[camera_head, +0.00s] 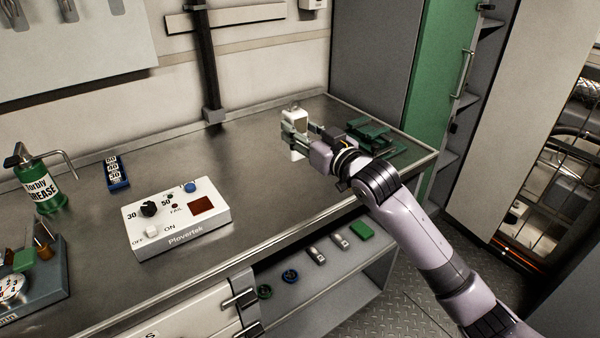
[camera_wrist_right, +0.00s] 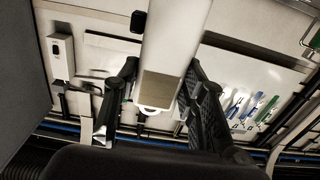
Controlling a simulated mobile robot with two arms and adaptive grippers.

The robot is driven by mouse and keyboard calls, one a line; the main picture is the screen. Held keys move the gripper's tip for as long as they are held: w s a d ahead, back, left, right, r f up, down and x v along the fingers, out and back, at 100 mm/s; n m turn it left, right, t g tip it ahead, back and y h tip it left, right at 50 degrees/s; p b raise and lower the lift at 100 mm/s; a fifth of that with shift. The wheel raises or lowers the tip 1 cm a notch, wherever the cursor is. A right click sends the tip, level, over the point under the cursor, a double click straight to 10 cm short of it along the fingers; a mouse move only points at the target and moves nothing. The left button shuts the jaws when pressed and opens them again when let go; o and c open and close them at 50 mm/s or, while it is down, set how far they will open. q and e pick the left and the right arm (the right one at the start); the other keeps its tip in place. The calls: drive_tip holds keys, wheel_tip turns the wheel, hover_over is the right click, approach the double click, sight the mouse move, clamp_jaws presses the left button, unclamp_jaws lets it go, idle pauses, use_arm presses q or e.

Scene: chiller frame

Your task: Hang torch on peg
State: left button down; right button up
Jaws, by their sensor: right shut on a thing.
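The torch (camera_head: 298,148) is a white, box-shaped body held roughly upright above the far right part of the bench. My right gripper (camera_head: 296,134) is shut on it, and its fingers hide part of it. In the right wrist view the white torch (camera_wrist_right: 178,35) stands between the two dark fingers (camera_wrist_right: 160,103), with a grey end face and a small white loop at its near end. I cannot make out the peg with certainty in either view. My left gripper is not in view.
Green parts (camera_head: 372,130) lie on the metal bench (camera_head: 250,145) right of my gripper. A white control box (camera_head: 175,218), a green grease can (camera_head: 42,188) and a blue number block (camera_head: 116,172) stand to the left. A dark post (camera_head: 207,60) rises at the wall.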

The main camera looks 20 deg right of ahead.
wheel_tip(320, 180, down, 11)
drive_tip(key=shift+f, duration=0.1)
idle(0.3)
drive_tip(key=shift+f, duration=0.1)
drive_tip(key=o, duration=1.3)
drive_tip(key=b+v, duration=0.1)
drive_tip(key=v, duration=1.1)
